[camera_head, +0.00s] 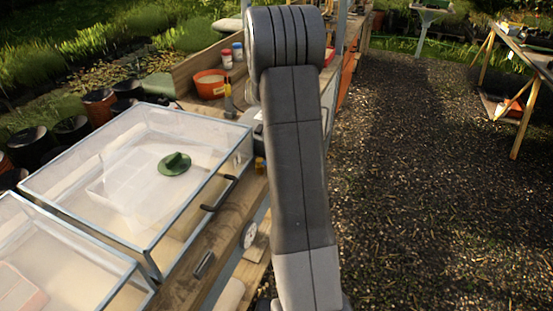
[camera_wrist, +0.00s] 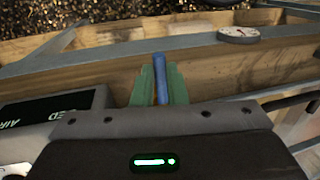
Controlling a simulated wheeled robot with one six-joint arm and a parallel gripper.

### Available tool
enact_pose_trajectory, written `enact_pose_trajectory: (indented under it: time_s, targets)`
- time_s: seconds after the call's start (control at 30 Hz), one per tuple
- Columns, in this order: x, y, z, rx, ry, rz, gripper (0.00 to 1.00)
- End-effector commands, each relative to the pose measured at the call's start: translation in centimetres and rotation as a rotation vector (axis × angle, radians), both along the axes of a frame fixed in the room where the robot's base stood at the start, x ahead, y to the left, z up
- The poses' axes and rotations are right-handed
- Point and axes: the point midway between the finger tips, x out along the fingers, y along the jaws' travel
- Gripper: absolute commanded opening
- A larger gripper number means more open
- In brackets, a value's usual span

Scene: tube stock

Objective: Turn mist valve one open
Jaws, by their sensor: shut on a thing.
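In the wrist view a blue lever-like handle (camera_wrist: 159,72) stands between the two green fingers of my gripper (camera_wrist: 161,84). The gripper is shut on this blue handle, which lies in front of a wooden rail. I take it to be the mist valve's handle; no label on it can be read. The valve body and the handle's lower end are hidden by the gripper. In the head view my arm covers the gripper and the valve.
A round white dial (camera_wrist: 239,34) sits on the bench edge. A dark lettered box (camera_wrist: 60,115) is close left of my gripper. Gravel (camera_head: 420,190) at right is open.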

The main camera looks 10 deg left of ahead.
Motion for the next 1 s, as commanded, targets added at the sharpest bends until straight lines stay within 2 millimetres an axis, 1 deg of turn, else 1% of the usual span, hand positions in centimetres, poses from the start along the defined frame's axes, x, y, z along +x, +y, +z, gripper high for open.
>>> enact_pose_trajectory:
  time_s: [0.17,0.2,0.27,0.3,0.57,0.67,0.77,0.87,1.0]
  targets:
    - [0.2,0.1,0.2,0.002,-0.006,0.002,0.0]
    - [0.2,0.0,0.2,0.001,-0.006,0.001,0.2]
    - [0.1,0.0,0.2,0.0,-0.006,0.001,0.32]
    - [0.1,0.0,0.2,0.001,-0.005,0.001,0.34]
    - [0.1,0.0,0.1,0.0,-0.003,0.0,0.34]
    - [0.2,0.0,0.7,0.001,-0.004,0.0,0.34]
    - [0.6,0.0,2.1,0.002,-0.007,-0.001,0.34]
    - [1.0,-0.1,4.2,0.002,-0.007,-0.002,0.34]
    - [1.6,-0.1,7.5,0.002,-0.007,-0.002,0.34]
